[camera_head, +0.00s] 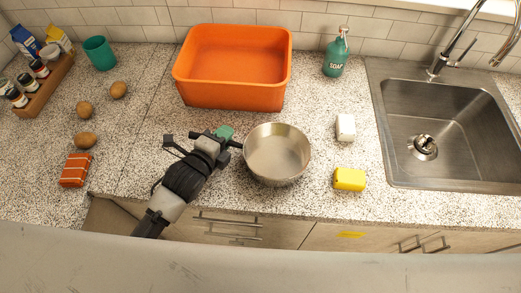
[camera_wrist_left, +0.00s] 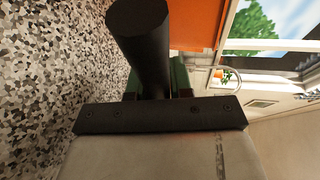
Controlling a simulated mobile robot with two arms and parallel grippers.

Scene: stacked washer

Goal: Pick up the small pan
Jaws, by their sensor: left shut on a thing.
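The small pan (camera_head: 277,155) is a round steel pan near the middle of the counter in the head view. Its dark handle (camera_head: 236,144) points left, towards my left gripper (camera_head: 226,137). My left gripper is shut on the handle, and its greenish fingertips are beside it. In the left wrist view the thick black handle (camera_wrist_left: 145,50) runs between the green fingers (camera_wrist_left: 158,80). The pan looks upright and empty. I cannot tell whether its base touches the counter. My right gripper is in neither view.
An orange tub (camera_head: 232,92) stands behind the pan. A yellow sponge (camera_head: 349,179) and a white block (camera_head: 345,128) lie to its right, before the sink (camera_head: 450,125). A soap bottle (camera_head: 336,55) stands behind. Brown potato-like items (camera_head: 86,139) and an orange packet (camera_head: 75,170) lie left.

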